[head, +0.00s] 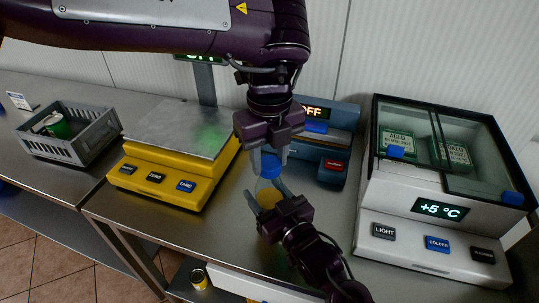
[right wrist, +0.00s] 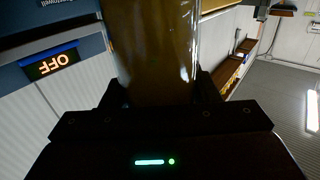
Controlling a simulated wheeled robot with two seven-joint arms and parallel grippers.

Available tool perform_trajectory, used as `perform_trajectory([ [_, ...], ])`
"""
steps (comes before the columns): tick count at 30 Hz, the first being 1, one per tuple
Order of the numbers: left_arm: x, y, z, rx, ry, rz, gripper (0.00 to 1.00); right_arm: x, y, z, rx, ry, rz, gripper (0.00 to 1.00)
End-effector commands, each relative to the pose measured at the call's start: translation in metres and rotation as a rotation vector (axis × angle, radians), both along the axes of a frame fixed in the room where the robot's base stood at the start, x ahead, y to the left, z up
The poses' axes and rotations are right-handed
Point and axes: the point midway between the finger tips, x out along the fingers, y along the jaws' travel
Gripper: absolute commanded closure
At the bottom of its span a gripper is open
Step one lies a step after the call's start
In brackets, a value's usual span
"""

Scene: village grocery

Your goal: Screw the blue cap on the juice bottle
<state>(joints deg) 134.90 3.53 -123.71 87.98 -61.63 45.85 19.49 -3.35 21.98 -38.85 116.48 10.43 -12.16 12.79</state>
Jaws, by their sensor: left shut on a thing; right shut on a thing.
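The blue cap (head: 270,167) is held between the fingers of my left gripper (head: 266,155), which points straight down from above. My right gripper (head: 267,199) is shut around the bottle's body from the front. In the right wrist view the bottle (right wrist: 153,45) fills the middle as a brownish cylinder between the fingers. The cap is at the bottle's mouth, but I cannot tell whether it is seated on the thread.
A yellow scale (head: 160,187) stands left of the bottle, and a blue-grey device reading OFF (head: 333,145) stands behind. A glass-topped cooler reading +5 °C (head: 430,215) stands to the right. A grey crate (head: 85,150) sits far left. The steel counter (head: 222,230) is bare left of the bottle.

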Motion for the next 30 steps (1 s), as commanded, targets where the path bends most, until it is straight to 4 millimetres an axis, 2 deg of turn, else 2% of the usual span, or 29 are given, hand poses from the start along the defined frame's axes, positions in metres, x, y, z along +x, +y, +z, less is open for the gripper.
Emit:
perform_trajectory([
  [11,0.0,0.0,0.0,0.0,-0.001,-0.007,0.91,0.0,0.0,0.0,0.0,0.0,0.0,1.0],
  [12,0.0,0.0,0.0,0.0,0.0,-0.007,0.6,0.0,0.0,0.0,0.0,0.0,0.0,1.0],
  [17,0.0,0.0,0.0,0.0,0.0,-0.007,0.39,0.0,0.0,0.0,0.0,0.0,0.0,1.0],
  [26,0.0,0.0,0.002,0.0,-0.001,-0.007,0.38,0.0,0.0,0.0,0.0,0.0,0.0,1.0],
  [30,0.001,0.0,0.016,0.0,-0.004,-0.006,0.38,0.0,0.0,0.0,0.0,0.0,0.0,1.0],
])
